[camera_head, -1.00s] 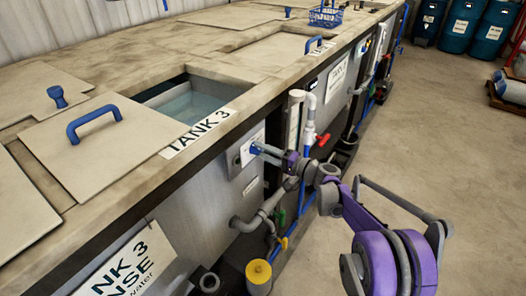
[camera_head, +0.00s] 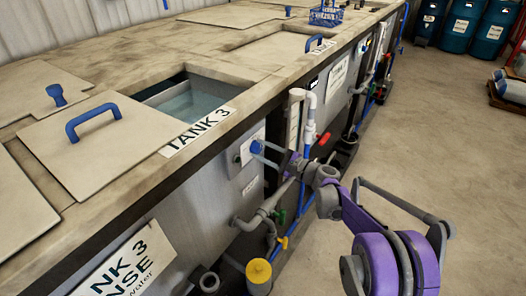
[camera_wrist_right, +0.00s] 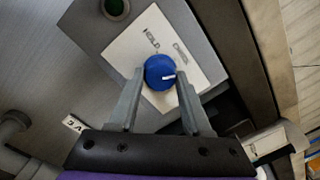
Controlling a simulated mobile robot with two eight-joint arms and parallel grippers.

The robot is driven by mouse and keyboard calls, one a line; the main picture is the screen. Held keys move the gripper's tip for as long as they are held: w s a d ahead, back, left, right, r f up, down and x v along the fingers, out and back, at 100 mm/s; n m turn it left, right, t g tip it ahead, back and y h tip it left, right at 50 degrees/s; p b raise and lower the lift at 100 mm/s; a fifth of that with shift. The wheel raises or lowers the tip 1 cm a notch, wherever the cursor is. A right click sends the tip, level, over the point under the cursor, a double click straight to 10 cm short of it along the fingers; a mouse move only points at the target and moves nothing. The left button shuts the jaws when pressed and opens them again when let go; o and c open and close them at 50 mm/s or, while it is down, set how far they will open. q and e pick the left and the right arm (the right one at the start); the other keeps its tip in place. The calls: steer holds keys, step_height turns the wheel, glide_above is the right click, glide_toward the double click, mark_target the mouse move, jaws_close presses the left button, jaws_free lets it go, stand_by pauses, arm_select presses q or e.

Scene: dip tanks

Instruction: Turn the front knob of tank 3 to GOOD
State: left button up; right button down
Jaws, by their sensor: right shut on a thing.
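The blue front knob (camera_head: 256,147) is on the grey control box on the front of tank 3, below the TANK 3 label (camera_head: 198,132). My right gripper (camera_head: 262,153) is at the knob. In the right wrist view its two fingers (camera_wrist_right: 160,88) are on either side of the round knob (camera_wrist_right: 158,70), shut on it. The knob's white mark points right in that view. The white plate (camera_wrist_right: 130,48) behind it carries words at its upper part, too small to read surely. My left gripper is not in view.
A green round part (camera_wrist_right: 116,8) is on the control box near the plate. Grey pipes (camera_head: 262,212), a red-handled valve (camera_head: 324,137) and a yellow-topped container (camera_head: 258,271) are close under and beside my right arm.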

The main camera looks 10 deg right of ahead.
steer(key=m, duration=0.6)
steer(key=shift+h, duration=0.3)
steer(key=shift+m, duration=0.3)
steer(key=shift+c, duration=1.8)
jaws_free()
steer(key=v, duration=1.1)
steer(key=shift+a+f, duration=0.1)
steer(key=shift+a, duration=0.05)
